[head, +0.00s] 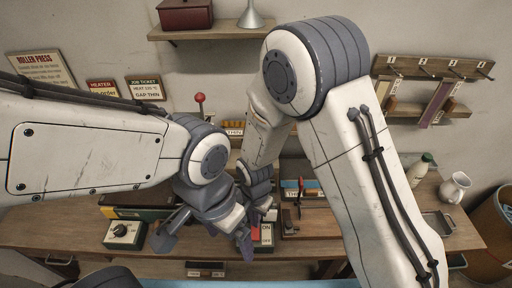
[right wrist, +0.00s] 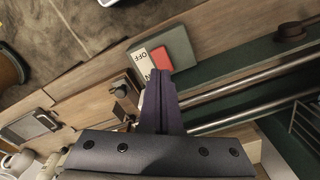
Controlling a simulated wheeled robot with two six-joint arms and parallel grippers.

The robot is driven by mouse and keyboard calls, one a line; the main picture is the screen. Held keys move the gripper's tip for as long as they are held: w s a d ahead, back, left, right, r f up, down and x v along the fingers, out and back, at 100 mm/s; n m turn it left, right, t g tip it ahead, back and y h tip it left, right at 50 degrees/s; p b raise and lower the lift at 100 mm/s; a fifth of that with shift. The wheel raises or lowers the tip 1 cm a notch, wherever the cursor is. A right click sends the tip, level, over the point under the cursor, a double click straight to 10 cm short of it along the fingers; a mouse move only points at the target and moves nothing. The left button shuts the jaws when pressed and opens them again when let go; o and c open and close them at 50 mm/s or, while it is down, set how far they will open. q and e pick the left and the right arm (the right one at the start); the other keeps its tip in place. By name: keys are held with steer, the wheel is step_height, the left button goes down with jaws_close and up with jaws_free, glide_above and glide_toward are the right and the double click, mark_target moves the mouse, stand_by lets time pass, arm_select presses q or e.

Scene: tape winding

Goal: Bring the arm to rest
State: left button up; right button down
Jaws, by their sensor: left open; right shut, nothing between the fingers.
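My left arm comes in from the left, and its gripper (head: 244,244) is the lower one, over the middle of the bench (head: 60,220). Its finger gap is hard to make out in the head view. My right arm bends down from the upper right, and its gripper (head: 268,212) is just above and to the right of the left one, partly hidden by it. In the right wrist view the right gripper's fingers (right wrist: 159,100) are together with nothing between them. They point toward a red and white ON/OFF switch (right wrist: 155,63), which also shows in the head view (head: 266,233).
A dial box (head: 125,234) stands on the bench left of the grippers. A white jug (head: 455,187) and a bottle (head: 420,170) stand at the right. A peg rack (head: 435,67) hangs on the wall. Metal rods (right wrist: 250,85) run near the right gripper.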

steer(key=s+d+r+n+y+b, duration=0.1)
steer(key=s+d+r+n+b, duration=0.2)
steer(key=s+r+n, duration=1)
step_height(320, 180, up, 4)
steer(key=shift+s+d+r, duration=0.2)
steer(key=shift+s+d, duration=0.7)
steer(key=shift+d, duration=0.05)
steer(key=shift+w, duration=0.1)
steer(key=w+d+f+m+t+b, duration=0.1)
steer(key=w+d+f+m, duration=0.35)
steer(key=w, duration=0.25)
steer(key=w+d+f+m+t+b, duration=0.1)
steer(key=w+d+f+m, duration=0.2)
steer(key=w+d+m, duration=0.3)
steer(key=w+a+f+m+g, duration=0.1)
steer(key=w+a+m, duration=0.1)
steer(key=a+m, duration=0.5)
steer(key=w+a+f+m+g+h, duration=0.1)
steer(key=w+a+m, duration=0.1)
steer(key=a+m, duration=0.5)
steer(key=shift+w+a+f, duration=0.15)
steer(key=shift+a+f, duration=0.2)
steer(key=shift+a, duration=0.35)
